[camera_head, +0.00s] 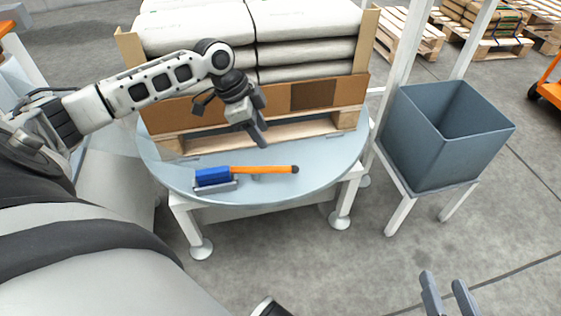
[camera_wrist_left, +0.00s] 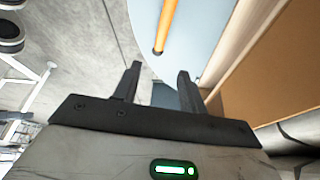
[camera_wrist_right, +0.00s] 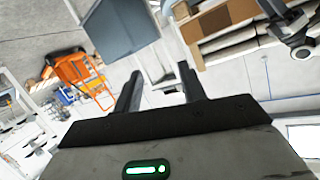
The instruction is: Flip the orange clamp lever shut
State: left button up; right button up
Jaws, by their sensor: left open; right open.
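The orange clamp lever (camera_head: 262,169) lies nearly flat along the front of the round table, reaching right from a blue clamp block (camera_head: 213,176) to a dark rounded tip. My left gripper (camera_head: 258,138) is open and empty, above and behind the lever, in front of the pallet. The lever's tip end (camera_wrist_left: 163,36) shows in the left wrist view, beyond the left gripper's fingertips (camera_wrist_left: 160,72) and apart from them. My right gripper (camera_head: 449,290) is open and empty, low at the right over the floor, far from the lever.
A pallet (camera_head: 290,128) with a cardboard band (camera_head: 330,95) and stacked sacks (camera_head: 305,22) stands on the round table (camera_head: 320,185). A grey bin (camera_head: 440,135) sits on a white stand to the right. The floor in front is clear.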

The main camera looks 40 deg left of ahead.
aim_at(283, 167)
pick_arm(q)
jog(key=b+x, duration=0.4)
jog(key=x, duration=0.6)
jog(key=shift+w+d+f, duration=0.1)
jog(key=shift+f, duration=0.25)
jog(key=shift+x, duration=0.8)
pick_arm(e)
jog(key=shift+w+a+r+m+t+y, duration=0.25)
jog(key=shift+a+r+m+t+y, duration=0.4)
jog(key=shift+m+y, duration=0.25)
